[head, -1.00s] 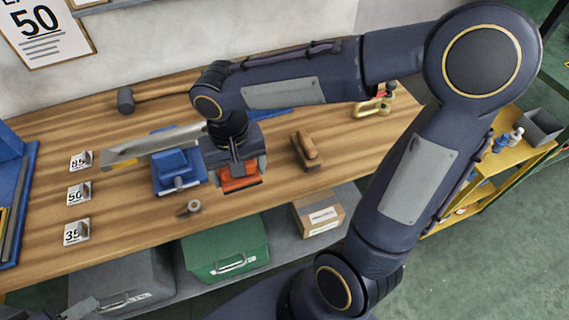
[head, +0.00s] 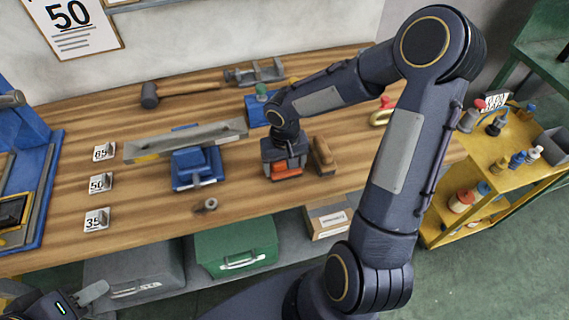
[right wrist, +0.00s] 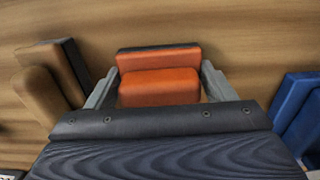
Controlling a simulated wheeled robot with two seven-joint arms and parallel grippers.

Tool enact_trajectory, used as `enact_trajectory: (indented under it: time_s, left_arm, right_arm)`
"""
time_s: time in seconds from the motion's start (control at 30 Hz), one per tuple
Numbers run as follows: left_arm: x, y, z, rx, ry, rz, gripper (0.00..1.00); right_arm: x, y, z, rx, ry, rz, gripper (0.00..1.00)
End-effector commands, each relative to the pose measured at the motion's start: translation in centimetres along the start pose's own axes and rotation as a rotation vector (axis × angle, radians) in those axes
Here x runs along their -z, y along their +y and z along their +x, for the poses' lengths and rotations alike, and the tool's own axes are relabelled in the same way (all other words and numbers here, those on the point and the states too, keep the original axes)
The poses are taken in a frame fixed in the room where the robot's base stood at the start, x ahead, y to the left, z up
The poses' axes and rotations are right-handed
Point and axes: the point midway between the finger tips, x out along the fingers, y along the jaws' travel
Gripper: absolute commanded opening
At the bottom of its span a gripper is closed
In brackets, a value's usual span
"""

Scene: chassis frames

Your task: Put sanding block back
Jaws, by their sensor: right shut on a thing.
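The sanding block is an orange block with a dark base (head: 287,171). My right gripper (head: 285,160) points down and is shut on it, with a finger on each side in the right wrist view, where the block (right wrist: 160,88) shows between them. The block is at or just above the bench top; I cannot tell if it touches. It is just left of a wooden-handled brush-like block (head: 323,156) in the head view. My left gripper (head: 85,300) is at the lower left corner, partly cut off, away from the bench.
A blue vise-like tool (head: 197,168) with a long metal bar stands left of the right gripper. Number cards, a mallet (head: 150,95), a small roll (head: 207,205) and a metal clamp (head: 255,73) are on the bench (head: 130,225). A yellow cart (head: 500,185) stands at right.

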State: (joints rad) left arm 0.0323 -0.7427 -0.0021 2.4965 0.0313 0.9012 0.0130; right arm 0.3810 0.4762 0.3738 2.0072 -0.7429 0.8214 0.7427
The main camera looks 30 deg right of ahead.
Motion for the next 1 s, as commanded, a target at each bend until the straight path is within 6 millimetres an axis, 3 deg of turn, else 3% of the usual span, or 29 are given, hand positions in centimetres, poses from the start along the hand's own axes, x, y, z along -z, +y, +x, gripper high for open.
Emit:
enact_trajectory:
  time_s: [0.4, 0.43, 0.57, 0.87, 1.0]
  left_arm:
    - [-0.2, -0.2, 0.4, 0.000, 0.000, 0.000, 0.36]
    - [-0.2, -0.2, 0.3, 0.000, 0.000, 0.000, 0.36]
    - [-0.1, -0.1, 0.3, 0.000, 0.000, 0.000, 0.36]
    - [-0.1, -0.1, 0.2, 0.000, 0.000, 0.000, 0.36]
    - [0.1, 0.0, -0.1, 0.000, 0.000, 0.000, 0.36]
  right_arm:
    - [0.0, 0.0, 0.6, 0.000, 0.003, 0.000, 0.51]
    - [0.0, 0.0, 0.5, 0.000, 0.002, 0.001, 0.79]
    - [0.0, 0.0, 0.5, 0.000, 0.001, 0.001, 0.96]
    - [0.0, 0.0, 0.3, 0.000, 0.001, 0.001, 0.98]
    - [0.1, 0.0, -0.6, -0.001, 0.004, 0.002, 0.98]
